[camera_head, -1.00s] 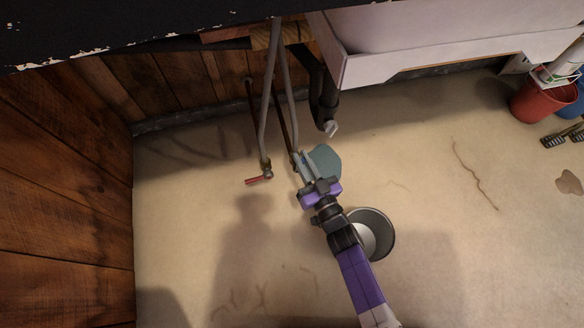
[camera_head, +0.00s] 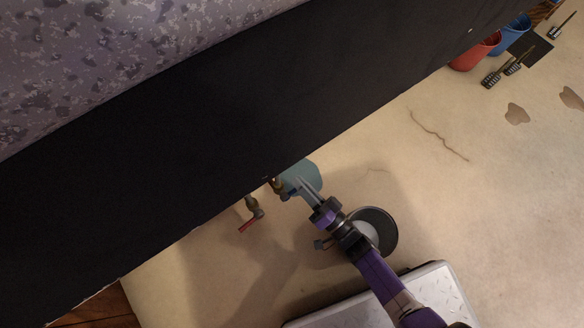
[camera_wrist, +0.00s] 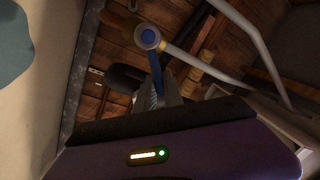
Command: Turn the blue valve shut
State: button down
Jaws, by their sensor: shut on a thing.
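The blue valve's handle (camera_wrist: 153,58) shows in the wrist view as a round hub with a flat lever running down between my fingers. Its brass body (camera_head: 276,184) shows in the head view just below the dark counter edge. My gripper (camera_wrist: 164,92) is shut on the lever. In the head view my gripper (camera_head: 294,187) reaches in from the lower right, over a blue-grey puddle (camera_head: 310,172). The pipe above the valve is hidden by the counter in the head view.
A red-handled valve (camera_head: 250,222) hangs close to the left of the blue one. The dark counter front (camera_head: 200,130) overhangs the valves. Open floor lies to the right, with red (camera_head: 474,55) and blue buckets beyond.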

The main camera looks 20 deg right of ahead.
jog(key=shift+d+f+m+h+b, duration=0.3)
jog(key=shift+f+m+b, duration=0.2)
jog(key=shift+m, duration=0.6)
jog(key=shift+w, duration=0.1)
jog(key=c, duration=1.5)
grip_release()
jog(key=shift+o, duration=0.2)
